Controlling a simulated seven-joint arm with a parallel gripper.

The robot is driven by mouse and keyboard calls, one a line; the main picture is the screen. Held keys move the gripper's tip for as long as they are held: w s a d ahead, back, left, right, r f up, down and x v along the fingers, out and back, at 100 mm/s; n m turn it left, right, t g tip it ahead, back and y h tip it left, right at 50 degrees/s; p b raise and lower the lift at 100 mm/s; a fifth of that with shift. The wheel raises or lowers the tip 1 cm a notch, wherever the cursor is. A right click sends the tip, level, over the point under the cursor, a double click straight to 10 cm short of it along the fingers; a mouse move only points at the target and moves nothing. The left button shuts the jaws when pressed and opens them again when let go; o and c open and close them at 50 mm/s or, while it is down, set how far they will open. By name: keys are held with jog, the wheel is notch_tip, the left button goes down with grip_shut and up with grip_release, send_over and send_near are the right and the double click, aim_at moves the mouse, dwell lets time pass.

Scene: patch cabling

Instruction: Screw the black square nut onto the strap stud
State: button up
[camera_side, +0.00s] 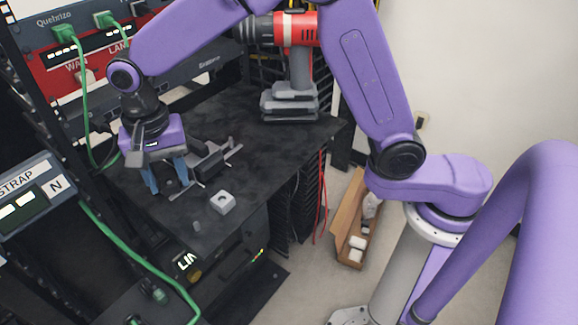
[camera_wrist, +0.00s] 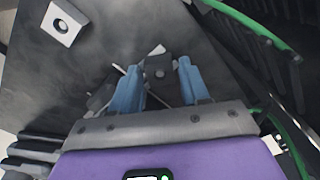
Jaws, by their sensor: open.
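My gripper (camera_side: 169,186) is low over the black work surface, its two blue fingers spread apart. In the wrist view my gripper (camera_wrist: 159,68) has a dark square piece with a small round mark at its centre, which looks like the black square nut (camera_wrist: 158,75), between its fingers. The fingers stand on either side of it with gaps; contact cannot be told. In the side view, a dark shape lies between the fingers, but its detail is unclear. I cannot pick out the strap stud for certain in either view.
A light grey square nut (camera_side: 222,202) lies apart; the wrist view shows it too (camera_wrist: 63,22). A grey clamp-like fixture (camera_side: 212,160) sits beside my gripper. A red drill (camera_side: 293,60) stands behind. Green cables (camera_side: 130,255) and racks line the left. The surface's middle is clear.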

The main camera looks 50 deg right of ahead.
jog(key=c, duration=0.8)
jog(key=m, duration=1.2)
jog(key=o, duration=0.7)
